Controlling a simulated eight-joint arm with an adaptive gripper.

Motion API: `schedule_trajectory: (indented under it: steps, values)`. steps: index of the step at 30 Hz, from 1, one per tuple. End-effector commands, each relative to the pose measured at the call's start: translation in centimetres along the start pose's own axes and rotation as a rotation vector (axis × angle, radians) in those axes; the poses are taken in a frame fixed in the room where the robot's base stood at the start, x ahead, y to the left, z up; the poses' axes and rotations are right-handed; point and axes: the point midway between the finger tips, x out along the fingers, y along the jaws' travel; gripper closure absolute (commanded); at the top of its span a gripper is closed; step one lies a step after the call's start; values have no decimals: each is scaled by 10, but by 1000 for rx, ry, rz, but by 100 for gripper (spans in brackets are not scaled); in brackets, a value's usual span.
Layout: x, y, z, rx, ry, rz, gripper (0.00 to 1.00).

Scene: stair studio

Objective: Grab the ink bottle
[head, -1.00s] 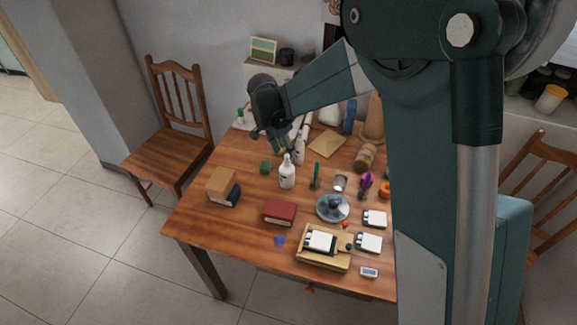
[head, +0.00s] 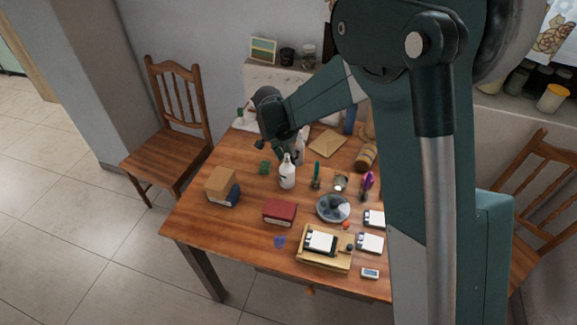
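No item is clearly marked as the ink bottle at this size. A white bottle (head: 287,176) with a narrow top and a small dark label stands upright near the middle of the wooden table. A second white bottle (head: 301,148) stands just behind it, partly hidden by my gripper. My gripper (head: 287,153) points down right at the top of the front white bottle, overlapping it in the view. I cannot tell whether it touches either bottle. Its fingers are dark and small, so their opening is unclear.
A green block (head: 265,167), a cardboard box (head: 221,184), a red box (head: 280,212) and a green upright item (head: 316,173) stand around. A round grey dish (head: 333,207) and a yellow tray (head: 325,262) are nearer. The table's left front corner is clear.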

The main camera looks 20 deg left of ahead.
Motion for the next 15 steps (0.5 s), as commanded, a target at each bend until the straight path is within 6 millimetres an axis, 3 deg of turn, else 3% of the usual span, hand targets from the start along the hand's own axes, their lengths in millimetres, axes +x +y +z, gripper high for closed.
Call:
schedule_trajectory:
  steps: [7,13,15]
  values:
    - [0,0,0,0,0,0,65]
    - [0,0,0,0,0,0,91]
    - [0,0,0,0,0,0,93]
